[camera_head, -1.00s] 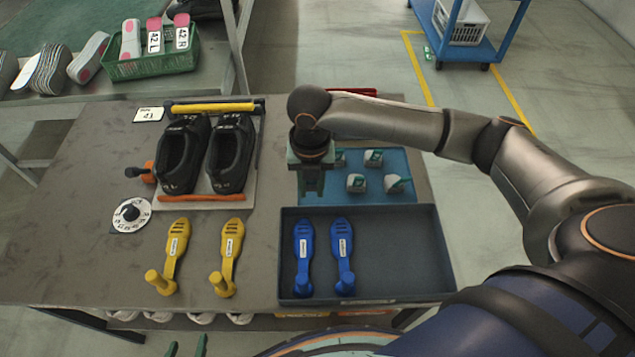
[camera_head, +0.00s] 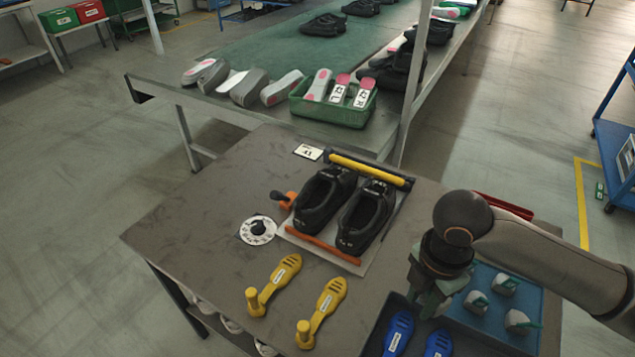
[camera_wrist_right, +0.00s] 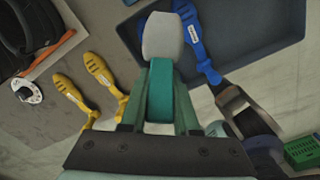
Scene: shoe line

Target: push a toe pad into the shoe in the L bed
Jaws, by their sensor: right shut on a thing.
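Two black shoes stand side by side in a jig on the table: the left one (camera_head: 322,200) and the right one (camera_head: 366,217). I cannot read bed letters on the jig. My right gripper (camera_head: 428,298) is over the near right of the table, to the right of and nearer than the shoes. In the right wrist view the right gripper (camera_wrist_right: 160,90) is shut on a toe pad (camera_wrist_right: 163,38), grey-white with a teal part between the fingers. Several more toe pads (camera_head: 505,285) sit in a blue tray (camera_head: 538,300), partly hidden by my arm. My left gripper is not in view.
A yellow bar (camera_head: 368,170) spans behind the shoes, and an orange strip (camera_head: 323,245) lies in front. Two yellow tools (camera_head: 280,275) and a white dial (camera_head: 257,230) lie nearer. Blue tools (camera_head: 398,333) lie in a dark tray. A green basket (camera_head: 335,108) stands on the conveyor behind.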

